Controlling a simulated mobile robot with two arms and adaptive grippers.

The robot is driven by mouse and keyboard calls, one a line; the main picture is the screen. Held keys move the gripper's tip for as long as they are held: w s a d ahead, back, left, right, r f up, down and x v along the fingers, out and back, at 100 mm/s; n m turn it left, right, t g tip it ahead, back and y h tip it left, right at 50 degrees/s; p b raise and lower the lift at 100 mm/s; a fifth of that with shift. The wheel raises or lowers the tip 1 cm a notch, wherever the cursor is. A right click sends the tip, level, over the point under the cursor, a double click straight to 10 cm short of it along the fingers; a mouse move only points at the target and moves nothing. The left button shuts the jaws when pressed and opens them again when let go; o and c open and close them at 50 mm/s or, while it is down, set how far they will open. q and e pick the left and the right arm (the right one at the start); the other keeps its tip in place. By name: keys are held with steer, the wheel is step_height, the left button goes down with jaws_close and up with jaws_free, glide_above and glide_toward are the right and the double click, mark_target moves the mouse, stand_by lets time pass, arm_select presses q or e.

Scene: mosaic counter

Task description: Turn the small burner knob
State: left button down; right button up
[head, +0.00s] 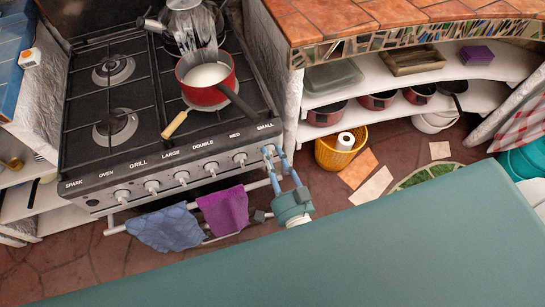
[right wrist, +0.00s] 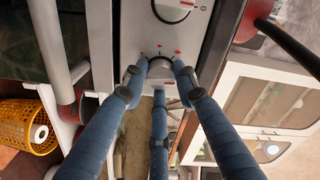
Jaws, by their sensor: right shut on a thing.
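The small burner knob (right wrist: 160,62) is at the right end of the stove's front panel, under the word SMALL. My right gripper (head: 268,151) reaches up to it from below. In the right wrist view the blue fingers of my right gripper (right wrist: 160,75) are closed around this knob, with two tips at its sides and a third finger below. The fingers partly cover the knob, so its exact angle is hard to read. Red marks show on the panel just above it. My left gripper is not in view.
The medium knob (head: 239,159) is close by on the left, with several more along the panel. A red pot (head: 207,88) of white liquid stands on the stove. Purple (head: 224,210) and blue (head: 163,228) towels hang on the front rail. A yellow basket (head: 328,153) stands right.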

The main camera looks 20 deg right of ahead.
steer(key=shift+s+a+f+m, duration=0.2)
steer(key=shift+f+m, duration=0.1)
steer(key=shift+m, duration=0.5)
steer(key=o, duration=1)
steer(key=shift+c, duration=0.2)
steer(key=shift+o, duration=0.9)
steer(key=shift+w+r, duration=0.1)
steer(key=shift+r, duration=0.05)
steer(key=s, duration=1.2)
steer(key=shift+d, duration=0.25)
